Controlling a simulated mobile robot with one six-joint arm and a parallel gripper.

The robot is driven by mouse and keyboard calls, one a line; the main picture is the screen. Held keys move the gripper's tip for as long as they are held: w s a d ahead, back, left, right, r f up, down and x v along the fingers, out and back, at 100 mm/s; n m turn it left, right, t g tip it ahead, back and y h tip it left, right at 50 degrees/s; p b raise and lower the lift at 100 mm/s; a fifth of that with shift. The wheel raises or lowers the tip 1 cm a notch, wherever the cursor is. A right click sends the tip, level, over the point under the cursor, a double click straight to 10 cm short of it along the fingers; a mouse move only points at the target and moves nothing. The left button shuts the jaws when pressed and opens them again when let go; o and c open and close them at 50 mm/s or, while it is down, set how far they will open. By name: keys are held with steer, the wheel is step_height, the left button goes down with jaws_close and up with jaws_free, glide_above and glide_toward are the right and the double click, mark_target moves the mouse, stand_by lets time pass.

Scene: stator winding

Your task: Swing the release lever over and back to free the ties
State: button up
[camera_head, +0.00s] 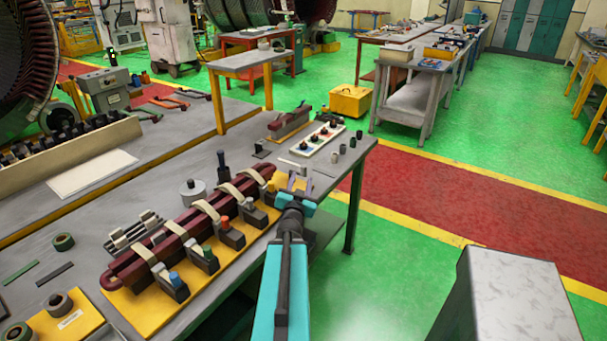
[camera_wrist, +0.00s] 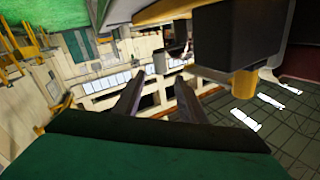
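A dark red coil bundle (camera_head: 185,228) lies along a yellow base plate (camera_head: 140,306) on the grey workbench. Several pale ties (camera_head: 207,211) loop around it. Several dark clamp blocks (camera_head: 229,233) with coloured knobs stand along its near side. My gripper (camera_head: 293,182) is at the right far end of the plate, close to a yellow piece there. In the wrist view, its two dark fingers (camera_wrist: 158,82) are apart with nothing visible between them. A dark block with a yellow cylinder (camera_wrist: 243,84) is close by at upper right. I cannot make out the release lever for certain.
A white tray with coloured pieces (camera_head: 318,139) and small cylinders lie beyond the gripper. A grey spool (camera_head: 193,190) and a black upright tool (camera_head: 223,167) stand behind the coil. The bench's right edge is close to my gripper; green floor lies beyond.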

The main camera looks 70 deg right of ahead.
mark_target(303, 170)
steer(key=shift+d+f+b, duration=0.1)
steer(key=shift+d+b, duration=0.05)
steer(key=shift+b, duration=0.35)
steer(key=b+x, duration=0.2)
steer(key=b, duration=0.2)
steer(key=shift+w+d, duration=0.15)
steer(key=shift+d, duration=0.5)
steer(key=shift+p+x, duration=0.45)
steer(key=shift+x, duration=2.05)
steer(key=shift+c, duration=0.3)
jaws_close()
